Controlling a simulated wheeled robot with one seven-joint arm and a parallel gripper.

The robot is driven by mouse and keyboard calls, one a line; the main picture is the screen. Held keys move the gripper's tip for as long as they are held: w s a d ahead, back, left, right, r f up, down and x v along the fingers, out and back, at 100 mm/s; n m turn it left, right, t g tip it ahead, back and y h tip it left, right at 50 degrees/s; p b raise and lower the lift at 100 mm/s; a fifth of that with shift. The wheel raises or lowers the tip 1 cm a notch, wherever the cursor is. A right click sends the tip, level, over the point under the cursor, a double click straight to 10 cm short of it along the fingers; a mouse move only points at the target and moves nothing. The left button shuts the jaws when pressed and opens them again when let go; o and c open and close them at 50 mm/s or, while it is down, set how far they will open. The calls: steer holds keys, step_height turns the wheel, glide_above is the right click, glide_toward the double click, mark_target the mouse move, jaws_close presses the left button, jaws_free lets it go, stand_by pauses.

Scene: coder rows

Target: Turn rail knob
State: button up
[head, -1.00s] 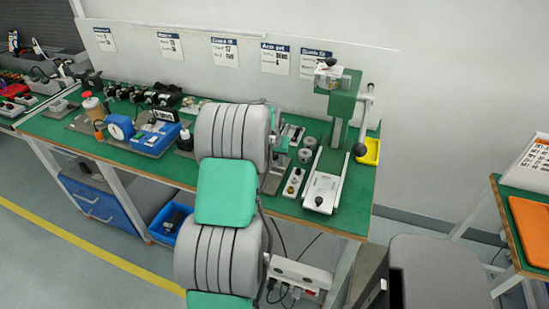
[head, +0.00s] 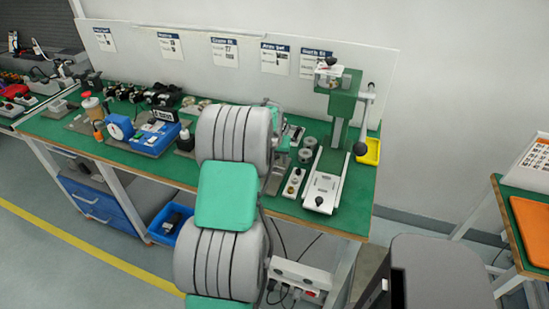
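My arm, in grey and green segments, rises through the middle of the head view and covers part of the green-topped bench (head: 352,220). My gripper cannot be made out; it is hidden behind the arm or too small to tell. I cannot say for certain which part is the rail knob. To the right of the arm, a narrow silver plate with small round parts (head: 293,182) lies on the bench. Beside it stands a green press (head: 342,105) with a side lever ending in a black ball (head: 360,149) and a pale base plate (head: 322,191).
Left of the arm are a blue tray (head: 155,138), black devices (head: 163,95) and small bottles. A yellow bin (head: 370,152) sits at the bench's right end. A grey cabinet (head: 435,270) stands in front at right, near another table with an orange mat (head: 531,230).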

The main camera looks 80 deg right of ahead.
steer(key=v, duration=0.7)
steer(key=shift+r+b, duration=0.35)
steer(key=shift+a, duration=0.15)
steer(key=w+a+r+n+t+y+p, duration=0.1)
steer(key=w+a+r+n, duration=0.25)
steer(key=w+a, duration=0.85)
steer(key=w+a+r+n+t, duration=0.1)
steer(key=w+a+r+n, duration=0.25)
steer(key=w+a, duration=0.8)
steer(key=w+a+n+t+y, duration=0.1)
steer(key=w+a+n, duration=0.15)
steer(key=a, duration=0.85)
steer(key=w+a+n+y, duration=0.1)
steer(key=a+n, duration=0.2)
steer(key=a, duration=0.8)
steer(key=s+a+n+y+p, duration=0.1)
steer(key=s+a+n, duration=0.3)
steer(key=a, duration=0.9)
steer(key=shift+s+a+f+n, duration=0.3)
steer(key=shift+s+f+n, duration=0.05)
steer(key=shift+s, duration=0.7)
